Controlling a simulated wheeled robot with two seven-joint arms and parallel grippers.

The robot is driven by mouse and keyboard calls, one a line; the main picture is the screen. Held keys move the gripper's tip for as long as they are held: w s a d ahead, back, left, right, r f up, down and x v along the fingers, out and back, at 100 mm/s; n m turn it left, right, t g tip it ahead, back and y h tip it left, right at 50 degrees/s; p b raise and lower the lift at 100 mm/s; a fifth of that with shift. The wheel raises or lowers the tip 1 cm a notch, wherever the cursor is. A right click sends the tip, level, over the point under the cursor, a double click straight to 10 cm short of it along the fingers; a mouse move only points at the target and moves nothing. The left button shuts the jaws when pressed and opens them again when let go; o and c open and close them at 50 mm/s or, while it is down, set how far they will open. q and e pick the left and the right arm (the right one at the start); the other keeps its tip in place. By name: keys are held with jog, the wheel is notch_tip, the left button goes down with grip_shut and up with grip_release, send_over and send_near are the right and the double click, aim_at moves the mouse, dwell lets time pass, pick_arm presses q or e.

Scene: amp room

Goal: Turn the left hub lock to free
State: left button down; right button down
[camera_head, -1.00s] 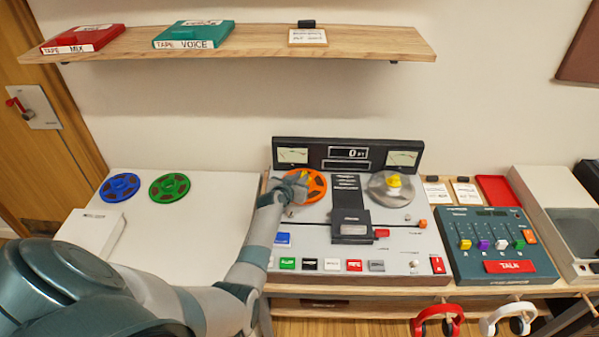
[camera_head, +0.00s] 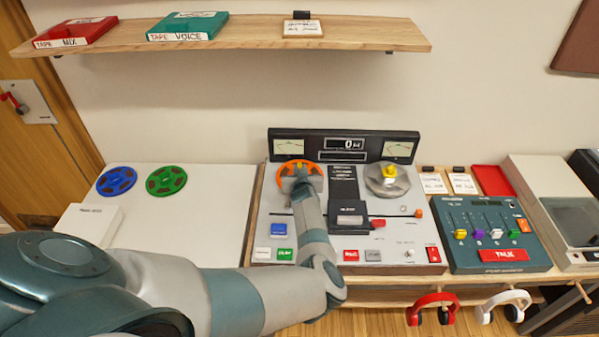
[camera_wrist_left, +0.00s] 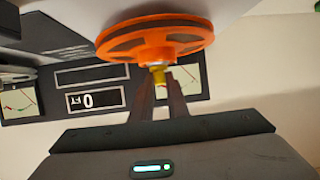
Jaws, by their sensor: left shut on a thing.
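The tape deck (camera_head: 392,228) stands on the bench with an orange reel (camera_head: 285,169) on its left hub and a silver reel (camera_head: 386,186) on its right hub. The left hub lock is a small yellow knob at the centre of the orange reel; it shows in the left wrist view (camera_wrist_left: 158,74), between the fingertips. My left gripper (camera_head: 299,174) is over the orange reel, its fingers (camera_wrist_left: 160,84) shut on the yellow knob. In the head view the gripper hides most of this knob. The right hub's yellow knob (camera_head: 389,170) is in plain view. My right gripper is not in view.
A blue reel (camera_head: 116,181) and a green reel (camera_head: 166,181) lie on the white surface at left. A mixer with a red TALK button (camera_head: 504,255) stands at right. A wooden shelf (camera_head: 350,37) with tape boxes is above. My left forearm covers part of the deck's buttons.

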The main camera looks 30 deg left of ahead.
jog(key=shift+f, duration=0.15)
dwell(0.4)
pick_arm(q)
jog(key=c, duration=1.7)
grip_release()
